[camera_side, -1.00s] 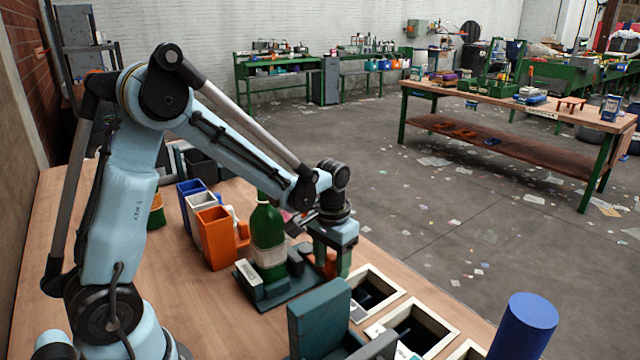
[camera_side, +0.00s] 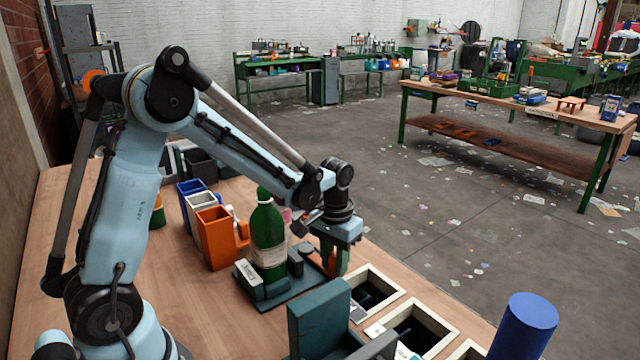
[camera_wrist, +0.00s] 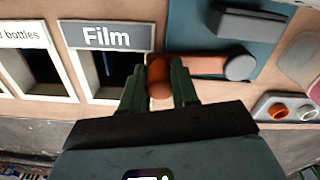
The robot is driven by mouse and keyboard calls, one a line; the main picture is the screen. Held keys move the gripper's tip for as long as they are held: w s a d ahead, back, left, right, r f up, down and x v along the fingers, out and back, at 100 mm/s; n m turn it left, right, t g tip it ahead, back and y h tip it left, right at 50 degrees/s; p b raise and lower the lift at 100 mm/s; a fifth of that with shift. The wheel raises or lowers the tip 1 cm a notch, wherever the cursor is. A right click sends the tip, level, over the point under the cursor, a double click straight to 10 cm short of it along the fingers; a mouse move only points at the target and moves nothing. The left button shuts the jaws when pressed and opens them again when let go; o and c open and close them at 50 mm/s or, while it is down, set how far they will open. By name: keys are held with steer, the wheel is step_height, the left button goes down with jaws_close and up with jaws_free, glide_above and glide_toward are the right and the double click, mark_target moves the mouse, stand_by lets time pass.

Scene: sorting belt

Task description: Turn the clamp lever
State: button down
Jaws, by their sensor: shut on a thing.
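The orange clamp lever (camera_side: 318,262) runs from a dark round pivot on the fixture plate (camera_side: 290,294) to my gripper. In the wrist view the lever (camera_wrist: 205,66) extends left from the grey pivot (camera_wrist: 240,67), with its rounded orange end between my green fingers. My gripper (camera_side: 336,264) points down and is shut on that end; it also shows in the wrist view (camera_wrist: 158,88). A green bottle (camera_side: 268,232) with a pale label stands upright on the plate, between clamp blocks. The fingers partly hide the lever end in both views.
Framed bins, one labelled Film (camera_wrist: 106,37), lie close to my gripper. Orange (camera_side: 214,238), white and blue containers stand behind the bottle. A dark green block (camera_side: 318,318) and a blue cylinder (camera_side: 524,326) are in front.

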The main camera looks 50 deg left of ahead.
steer(key=w+n, duration=0.2)
steer(key=n, duration=0.1)
steer(key=shift+w+a, duration=0.35)
steer(key=w+n, duration=0.1)
steer(key=a+n, duration=0.1)
steer(key=w+n, duration=0.1)
steer(key=n, duration=0.1)
steer(key=shift+w+a, duration=0.25)
steer(key=shift+w, duration=0.05)
steer(key=w+a+n, duration=0.1)
steer(key=a+n, duration=0.1)
steer(key=n, duration=0.1)
steer(key=shift+w+a, duration=0.1)
steer(key=shift+w, duration=0.3)
steer(key=shift+w+a+n, duration=0.25)
steer(key=shift+a+n, duration=0.25)
steer(key=shift+n, duration=0.3)
steer(key=shift+w+a+n, duration=0.25)
steer(key=shift+a+n, duration=0.25)
steer(key=shift+n, duration=0.3)
steer(key=shift+a, duration=0.1)
steer(key=c, duration=0.8)
jaws_free()
steer(key=shift+c, duration=0.2)
step_height(320, 180, up, 12)
